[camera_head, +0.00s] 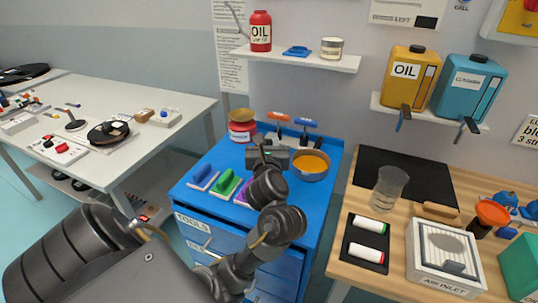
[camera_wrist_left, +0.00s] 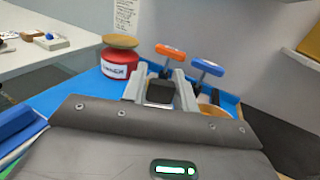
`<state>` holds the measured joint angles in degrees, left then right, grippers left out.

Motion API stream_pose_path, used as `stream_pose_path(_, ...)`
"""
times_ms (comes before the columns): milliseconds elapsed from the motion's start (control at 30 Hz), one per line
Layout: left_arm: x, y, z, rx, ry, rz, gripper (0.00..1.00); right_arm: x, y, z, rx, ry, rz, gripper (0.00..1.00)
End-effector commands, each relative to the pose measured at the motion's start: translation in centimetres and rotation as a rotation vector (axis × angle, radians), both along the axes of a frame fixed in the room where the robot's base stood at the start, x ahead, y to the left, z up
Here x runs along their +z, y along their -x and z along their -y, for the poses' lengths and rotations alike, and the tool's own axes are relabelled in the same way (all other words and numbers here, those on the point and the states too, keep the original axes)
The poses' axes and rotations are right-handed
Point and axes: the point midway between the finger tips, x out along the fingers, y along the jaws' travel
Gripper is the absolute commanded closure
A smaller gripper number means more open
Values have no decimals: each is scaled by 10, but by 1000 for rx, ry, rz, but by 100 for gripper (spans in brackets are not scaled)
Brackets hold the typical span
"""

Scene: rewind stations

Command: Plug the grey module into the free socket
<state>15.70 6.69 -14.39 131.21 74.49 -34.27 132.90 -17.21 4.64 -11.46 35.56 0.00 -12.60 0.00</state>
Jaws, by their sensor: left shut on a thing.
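My left gripper (camera_head: 270,143) is over the blue cabinet top, its fingers pointing toward the back. In the left wrist view its two fingers (camera_wrist_left: 160,88) are closed on a dark grey block (camera_wrist_left: 160,94), apparently the grey module. In the head view the block cannot be made out clearly against the gripper. A blue module (camera_head: 204,177), a green module (camera_head: 228,183) and a purple module (camera_head: 241,196) stand in a row on pale bases, left of my wrist. The blue one also shows in the left wrist view (camera_wrist_left: 14,122). No free socket can be made out; my arm hides part of the row's right side.
A red can (camera_head: 242,131) and tools with orange (camera_head: 279,116) and blue (camera_head: 306,122) handles stand behind the gripper. A pan of orange content (camera_head: 310,164) is close on its right. A shelf (camera_head: 300,59) hangs above. The blue cabinet top (camera_head: 322,197) is clear at front right.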

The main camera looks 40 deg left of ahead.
Motion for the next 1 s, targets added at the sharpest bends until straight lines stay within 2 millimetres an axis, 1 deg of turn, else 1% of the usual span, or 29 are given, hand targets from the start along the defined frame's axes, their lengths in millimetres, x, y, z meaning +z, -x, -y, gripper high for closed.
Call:
stream_pose_path(233,-6,-5,-2,-1,-1,1,98,-1,1,-1,-1,-1,-1,64)
stream_pose_path(300,-13,-10,-4,0,-5,-2,98,-2,1,-1,-1,-1,-1,64)
stream_pose_path(400,-27,-9,-4,-1,-7,-5,98,4,1,-1,-1,-2,-1,64)
stream_pose_path(533,-39,-9,-4,0,-4,-1,98,6,1,-1,-1,-2,-1,64)
stream_pose_path(800,-41,-9,-3,-1,1,3,98,5,1,-1,-1,-2,-1,64)
stream_pose_path(967,-45,-9,-3,-1,1,3,98,0,1,-1,-1,-1,-2,64)
stream_pose_path(1000,-45,-9,-3,-1,1,2,70,0,1,-1,-1,-1,-2,64)
